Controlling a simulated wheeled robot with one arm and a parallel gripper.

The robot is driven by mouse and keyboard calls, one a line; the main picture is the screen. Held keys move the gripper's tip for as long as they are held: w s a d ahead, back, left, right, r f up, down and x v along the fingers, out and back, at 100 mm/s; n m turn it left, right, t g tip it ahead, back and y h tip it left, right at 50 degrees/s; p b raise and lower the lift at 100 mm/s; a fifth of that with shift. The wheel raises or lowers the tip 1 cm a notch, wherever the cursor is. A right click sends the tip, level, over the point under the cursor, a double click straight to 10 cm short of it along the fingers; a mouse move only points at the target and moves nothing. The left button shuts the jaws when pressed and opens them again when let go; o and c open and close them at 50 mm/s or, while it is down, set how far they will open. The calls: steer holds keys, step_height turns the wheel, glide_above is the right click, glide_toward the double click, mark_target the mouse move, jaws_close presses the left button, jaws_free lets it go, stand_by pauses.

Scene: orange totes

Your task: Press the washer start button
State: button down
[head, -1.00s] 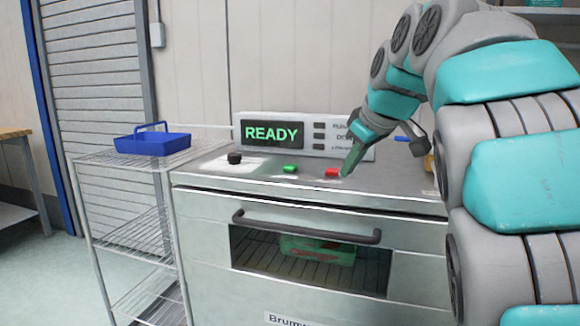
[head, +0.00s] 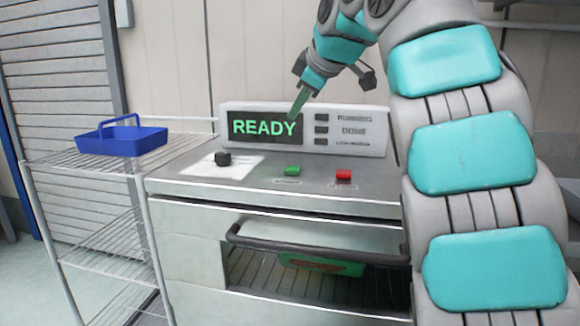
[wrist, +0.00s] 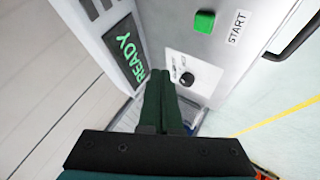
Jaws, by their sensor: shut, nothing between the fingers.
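The washer (head: 190,225) is a grey metal cabinet with a display reading READY (head: 265,128) at the back of its top. A green button (head: 292,170) sits on the top, with a red button (head: 343,174) to its right. In the wrist view the green button (wrist: 204,21) has the label START beside it. A black knob (head: 223,159) is on a white plate at the left. My gripper (head: 297,111) is shut and empty, above the top and in front of the display, apart from the green button. It also shows in the wrist view (wrist: 160,74), pointing toward the knob side.
A wire rack (head: 95,160) stands left of the washer with a blue tray (head: 125,137) on it. The washer's front has a dark handle (head: 315,250) and a window, with a green container (head: 325,262) inside. My arm covers the right side.

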steer(key=shift+f, duration=0.1)
steer(key=b, duration=0.4)
glide_above(296, 169)
step_height(296, 169, down, 7)
steer(key=shift+f, duration=0.2)
steer(key=shift+f+b, duration=0.7)
steer(key=shift+b, duration=0.1)
steer(key=shift+d+f+b, duration=0.1)
steer(key=shift+f+b, duration=0.75)
steer(key=shift+b, duration=0.4)
stand_by(1.9)
steer(key=shift+r, duration=0.15)
stand_by(0.3)
steer(key=shift+r+p, duration=0.5)
steer(key=shift+r, duration=0.25)
